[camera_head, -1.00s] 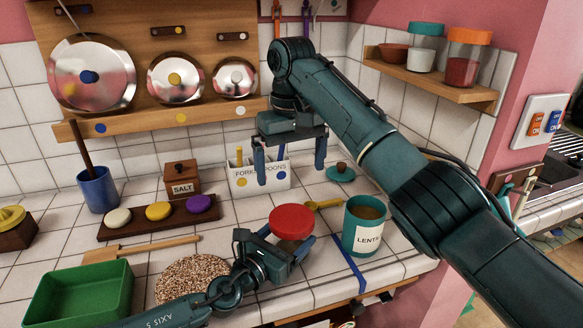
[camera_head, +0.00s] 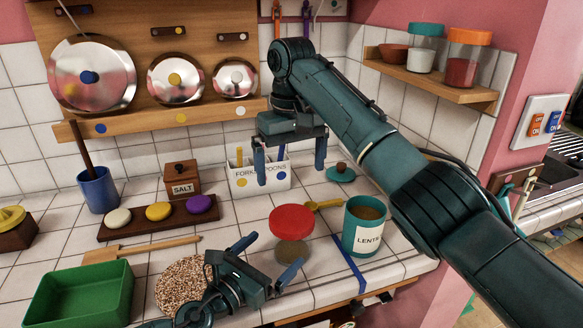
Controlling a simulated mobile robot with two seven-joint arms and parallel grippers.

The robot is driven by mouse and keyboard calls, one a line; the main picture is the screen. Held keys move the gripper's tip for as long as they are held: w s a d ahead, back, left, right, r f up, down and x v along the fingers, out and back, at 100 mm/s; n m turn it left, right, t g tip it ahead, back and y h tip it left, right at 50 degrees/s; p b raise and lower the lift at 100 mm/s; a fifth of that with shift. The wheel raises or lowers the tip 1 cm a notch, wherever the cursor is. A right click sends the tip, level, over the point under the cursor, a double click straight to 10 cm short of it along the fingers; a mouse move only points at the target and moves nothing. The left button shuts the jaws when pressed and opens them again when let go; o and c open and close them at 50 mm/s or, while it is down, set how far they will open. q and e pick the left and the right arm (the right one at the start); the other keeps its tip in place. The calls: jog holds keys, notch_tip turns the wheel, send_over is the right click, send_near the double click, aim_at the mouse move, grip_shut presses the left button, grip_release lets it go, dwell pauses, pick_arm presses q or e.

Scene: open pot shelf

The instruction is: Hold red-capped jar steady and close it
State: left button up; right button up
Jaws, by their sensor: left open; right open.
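The red-capped jar stands on the white tiled counter. Its red cap (camera_head: 291,222) sits on top, and its glass body (camera_head: 292,251) shows grey-brown contents below. I cannot tell how tightly the cap sits. My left gripper (camera_head: 268,257) is open, low beside the jar on its near left side, with its blue fingers apart. The gap between the fingers and the jar is hard to judge. My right gripper (camera_head: 292,160) is open and empty, fingers pointing down, above and behind the jar in front of the forks-and-spoons box.
A teal lentil canister (camera_head: 364,228) stands open right of the jar, with a blue strip (camera_head: 348,262) and a yellow scoop (camera_head: 325,204) nearby. A round speckled trivet (camera_head: 182,284) and green tray (camera_head: 82,293) lie left. A teal lid (camera_head: 341,173) rests behind.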

pick_arm(q)
jog(key=b+v, duration=0.1)
jog(key=v, duration=0.5)
jog(key=shift+s+a, duration=0.2)
jog(key=shift+s, duration=0.1)
